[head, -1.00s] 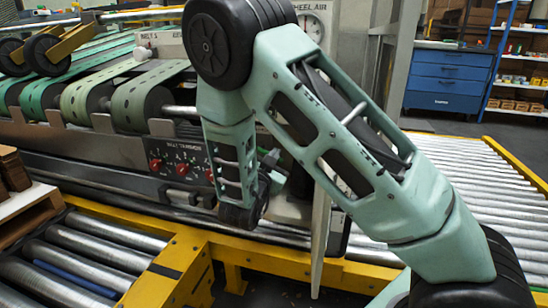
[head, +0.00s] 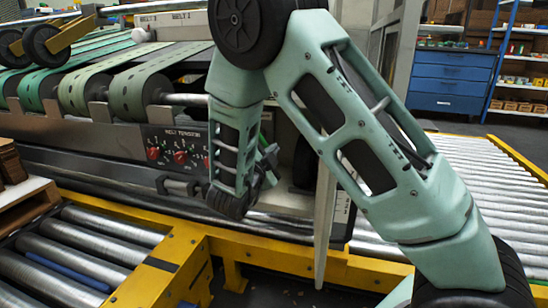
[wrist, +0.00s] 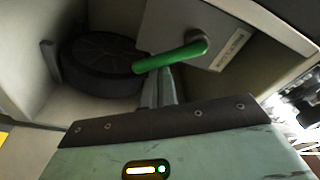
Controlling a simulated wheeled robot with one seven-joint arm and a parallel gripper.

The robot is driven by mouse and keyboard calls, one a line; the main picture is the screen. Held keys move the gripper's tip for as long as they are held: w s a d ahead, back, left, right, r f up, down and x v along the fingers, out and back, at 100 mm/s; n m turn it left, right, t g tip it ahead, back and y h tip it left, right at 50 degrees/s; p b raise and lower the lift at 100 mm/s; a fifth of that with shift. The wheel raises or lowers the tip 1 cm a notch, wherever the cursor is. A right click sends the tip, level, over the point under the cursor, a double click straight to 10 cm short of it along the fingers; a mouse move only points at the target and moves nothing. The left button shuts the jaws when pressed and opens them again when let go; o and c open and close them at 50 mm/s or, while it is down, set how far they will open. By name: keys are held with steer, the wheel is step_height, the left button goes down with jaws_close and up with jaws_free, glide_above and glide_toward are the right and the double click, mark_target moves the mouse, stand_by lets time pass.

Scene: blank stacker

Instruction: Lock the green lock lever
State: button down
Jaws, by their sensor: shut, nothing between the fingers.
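The green lock lever (wrist: 172,56) shows in the wrist view, fixed at its right end to a grey plate (wrist: 188,22) with a small label. It slants slightly down to the left, and its free end lies in front of a dark round part. My gripper (wrist: 158,72) is shut and empty, its fingertips just under the middle-left of the lever. I cannot tell whether they touch it. In the head view my gripper (head: 268,165) is at the machine's front, right of the belt tension panel; the lever is mostly hidden there by my arm.
A dark round wheel-like part (wrist: 100,65) sits in the recess left of the lever, between pale walls. In the head view, a belt tension panel (head: 178,150) with red knobs is left of my arm. Yellow-framed rollers (head: 80,250) lie in front; another roller conveyor (head: 475,170) is at right.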

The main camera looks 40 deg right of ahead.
steer(key=shift+w+a+f+m+g+y+b, duration=0.1)
steer(key=shift+w+a+f+m+b, duration=0.2)
steer(key=shift+m+b, duration=0.8)
steer(key=shift+w+a+f+m+g+y+b, duration=0.1)
steer(key=shift+w+a+f+m+b, duration=0.2)
steer(key=shift+m+b, duration=0.8)
steer(key=shift+w+a+f+m+g+y+b, duration=0.15)
steer(key=shift+w+f+m+b, duration=0.25)
steer(key=shift+m+b, duration=0.7)
steer(key=shift+m, duration=0.4)
